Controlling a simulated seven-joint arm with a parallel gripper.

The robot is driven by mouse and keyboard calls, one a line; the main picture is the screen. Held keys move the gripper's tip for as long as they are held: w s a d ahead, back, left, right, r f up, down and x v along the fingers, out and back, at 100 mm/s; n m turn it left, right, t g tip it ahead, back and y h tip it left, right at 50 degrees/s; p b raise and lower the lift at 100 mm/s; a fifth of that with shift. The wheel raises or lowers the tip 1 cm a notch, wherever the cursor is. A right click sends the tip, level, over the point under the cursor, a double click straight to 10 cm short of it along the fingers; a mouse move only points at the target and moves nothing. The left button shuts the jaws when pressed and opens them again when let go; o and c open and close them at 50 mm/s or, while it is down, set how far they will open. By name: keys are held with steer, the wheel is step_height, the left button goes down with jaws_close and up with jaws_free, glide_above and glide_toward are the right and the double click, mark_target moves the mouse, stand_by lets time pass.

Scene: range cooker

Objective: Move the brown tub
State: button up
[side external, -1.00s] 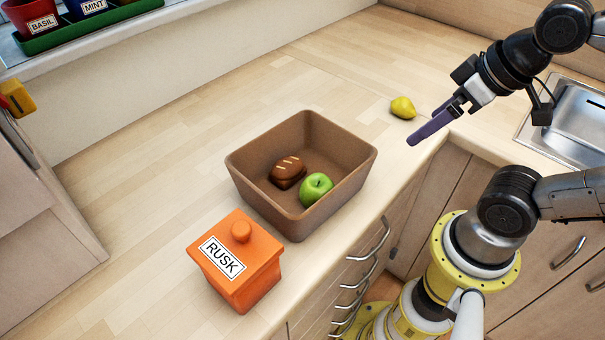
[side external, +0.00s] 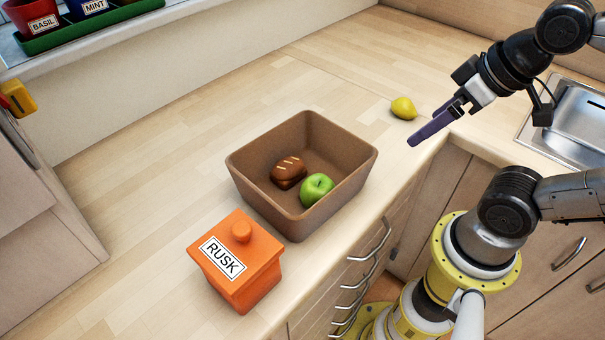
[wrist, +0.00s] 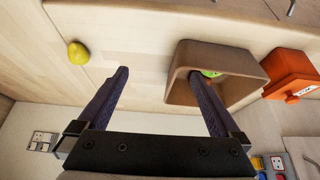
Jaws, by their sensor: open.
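The brown tub (side external: 262,205) stands upright on the wooden counter, left of my gripper in the side view. A brown bread loaf (side external: 288,172) and a green apple (side external: 317,188) lie inside it. My gripper (side external: 424,135) is open and empty, in the air near the counter's front edge, apart from the tub. In the wrist view the tub (wrist: 180,75) shows beyond the right finger of my gripper (wrist: 160,80), with the apple (wrist: 210,73) partly visible and the loaf out of sight.
An orange lidded RUSK jar (side external: 262,278) stands close to the tub at the front. A yellow lemon or pear (side external: 403,108) lies behind my gripper. A sink (side external: 575,125) is at the right. Potted herbs (side external: 85,8) sit on the sill. The counter behind the tub is clear.

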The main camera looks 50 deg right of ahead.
steer(key=c, duration=0.4)
steer(key=shift+n, duration=0.5)
steer(key=shift+c, duration=0.9)
steer(key=shift+r+n, duration=0.35)
steer(key=shift+n, duration=0.45)
steer(key=shift+c, duration=1.3)
steer(key=w+r+n, duration=0.1)
steer(key=n, duration=0.1)
steer(key=w+r+n, duration=0.1)
steer(key=n, duration=0.1)
steer(key=shift+w+a+g, duration=0.15)
steer(key=shift+w+g, duration=0.05)
steer(key=shift+g, duration=0.1)
steer(key=c, duration=0.5)
steer(key=w+n, duration=0.1)
steer(key=w+n+g, duration=0.1)
steer(key=w+n, duration=0.1)
steer(key=w+a+r+n, duration=0.1)
steer(key=n, duration=0.1)
steer(key=shift+w, duration=0.4)
jaws_close()
steer(key=n+g, duration=0.4)
steer(key=n, duration=0.2)
glide_above(327, 165)
step_height(327, 165, down, 8)
step_height(327, 165, down, 9)
steer(key=shift+r, duration=0.1)
